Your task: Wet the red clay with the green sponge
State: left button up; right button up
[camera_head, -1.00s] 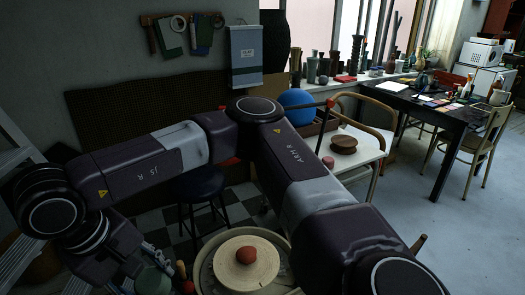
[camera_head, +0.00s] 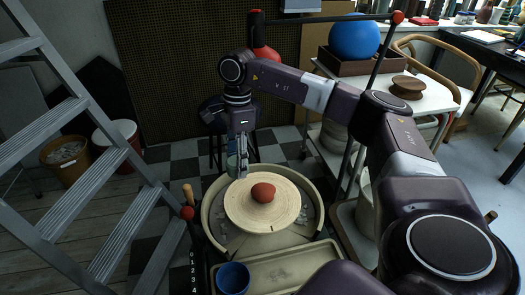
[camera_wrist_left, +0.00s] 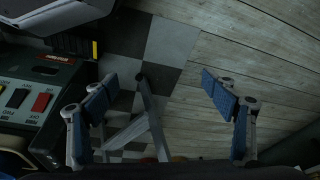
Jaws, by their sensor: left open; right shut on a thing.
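The red clay (camera_head: 263,192) is a rounded lump on the pale round wheel head (camera_head: 240,210) inside the pottery wheel's basin. My right gripper (camera_head: 238,172) points down above the back left part of the wheel, apart from the clay. It is shut on a small dull green thing, which looks like the green sponge (camera_head: 233,165); the fingers partly hide it. My left gripper (camera_wrist_left: 160,95) shows only in the left wrist view, with its blue-padded fingers wide apart and nothing between them, above the floor.
A blue cup (camera_head: 233,279) stands on the beige tray (camera_head: 300,267) in front of the wheel. A metal ladder (camera_head: 95,170) stands on the left. A white cart (camera_head: 425,97) is at the right. A switch box (camera_wrist_left: 38,95) is at the left of the left wrist view.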

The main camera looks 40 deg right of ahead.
pick_arm(q)
notch_tip(320, 180, up, 7)
jog(key=b, duration=0.4)
pick_arm(e)
jog(key=d+f+m, duration=0.2)
jog(key=d, duration=0.1)
jog(key=d+f+m+t, duration=0.1)
jog(key=d+f+m, duration=0.1)
jog(key=d+f, duration=0.1)
jog(key=d+f+m+b, duration=0.1)
jog(key=d+f+m, duration=0.1)
jog(key=d+f, duration=0.1)
jog(key=shift+d, duration=0.3)
jog(key=shift+f+b, duration=0.8)
jog(key=shift+f, duration=0.1)
jog(key=shift+f+b, duration=0.75)
jog(key=shift+f, duration=0.05)
pick_arm(q)
jog(key=w+d+r+t+h, duration=0.1)
jog(key=w+d+r+t, duration=0.1)
jog(key=w+r+t, duration=0.2)
jog(key=w+d+r+t+h, duration=0.1)
jog(key=w+r+t, duration=0.3)
jog(key=w, duration=0.5)
jog(key=shift+w+d+t+b, duration=0.35)
jog(key=shift+w+d+t, duration=0.05)
jog(key=shift+d, duration=0.4)
pick_arm(e)
jog(key=shift+f, duration=0.35)
